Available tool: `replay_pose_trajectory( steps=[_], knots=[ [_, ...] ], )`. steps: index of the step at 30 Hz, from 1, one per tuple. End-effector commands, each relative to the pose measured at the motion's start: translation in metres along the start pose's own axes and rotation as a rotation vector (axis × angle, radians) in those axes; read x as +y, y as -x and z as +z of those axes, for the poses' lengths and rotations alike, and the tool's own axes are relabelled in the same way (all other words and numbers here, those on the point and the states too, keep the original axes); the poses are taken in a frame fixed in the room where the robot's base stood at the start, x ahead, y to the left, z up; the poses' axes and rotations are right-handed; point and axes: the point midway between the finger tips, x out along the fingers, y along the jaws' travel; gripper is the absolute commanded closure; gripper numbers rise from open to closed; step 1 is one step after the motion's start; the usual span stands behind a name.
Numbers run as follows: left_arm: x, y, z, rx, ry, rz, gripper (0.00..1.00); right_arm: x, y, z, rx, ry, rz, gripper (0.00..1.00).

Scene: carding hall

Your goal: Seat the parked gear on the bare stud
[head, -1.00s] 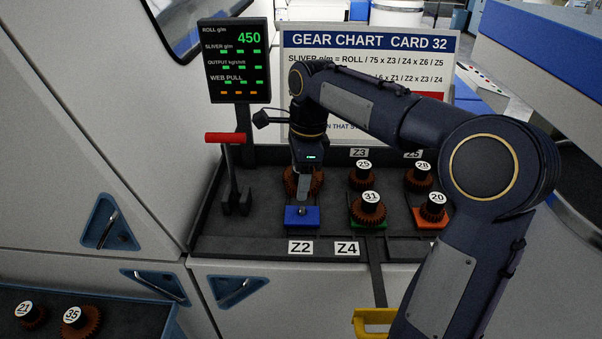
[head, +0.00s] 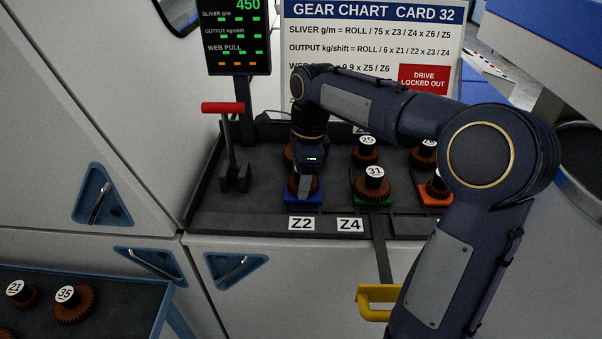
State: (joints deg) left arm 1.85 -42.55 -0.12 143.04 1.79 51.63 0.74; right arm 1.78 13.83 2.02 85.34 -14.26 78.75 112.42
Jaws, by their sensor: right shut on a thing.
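My right gripper (head: 305,192) points down at the blue block (head: 289,198) behind the Z2 label. It is shut on a brown toothed gear (head: 292,188), whose rim shows on both sides of the fingers. The gear is over the blue block, where the bare stud stood; the stud is now hidden. I cannot tell whether the gear is fully down or just above the block. The gear's number is hidden by the gripper. My left gripper is not in view.
Gear 31 (head: 374,188) sits on a green block just right, with gear 25 (head: 367,152) behind it. Another gear (head: 290,153) shows partly behind my wrist. A red-handled lever (head: 223,108) stands left. Gears 21 (head: 18,293) and 35 (head: 73,303) lie on the lower-left tray.

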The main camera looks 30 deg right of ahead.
Motion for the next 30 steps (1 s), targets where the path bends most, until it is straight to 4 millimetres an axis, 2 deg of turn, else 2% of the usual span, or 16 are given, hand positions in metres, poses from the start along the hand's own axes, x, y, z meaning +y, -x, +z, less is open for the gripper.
replay_pose_trajectory(
  steps=[3,4,9,10,20,30],
  knots=[
    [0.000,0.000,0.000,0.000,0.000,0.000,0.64,0.000,0.001,0.000,0.000,0.000,0.000,0.67],
    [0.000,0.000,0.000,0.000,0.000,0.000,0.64,0.000,0.001,0.000,0.000,0.000,0.000,0.40],
    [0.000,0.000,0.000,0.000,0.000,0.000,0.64,0.000,0.001,0.000,0.000,0.000,0.000,0.18],
    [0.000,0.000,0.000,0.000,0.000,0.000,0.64,0.000,0.001,0.000,0.000,0.000,0.000,0.16],
    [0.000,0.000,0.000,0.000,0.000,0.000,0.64,0.000,0.006,0.000,0.000,0.000,-0.002,0.16],
    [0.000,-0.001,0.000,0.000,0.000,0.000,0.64,-0.001,0.060,0.001,-0.001,0.001,-0.002,0.16]
  ],
)
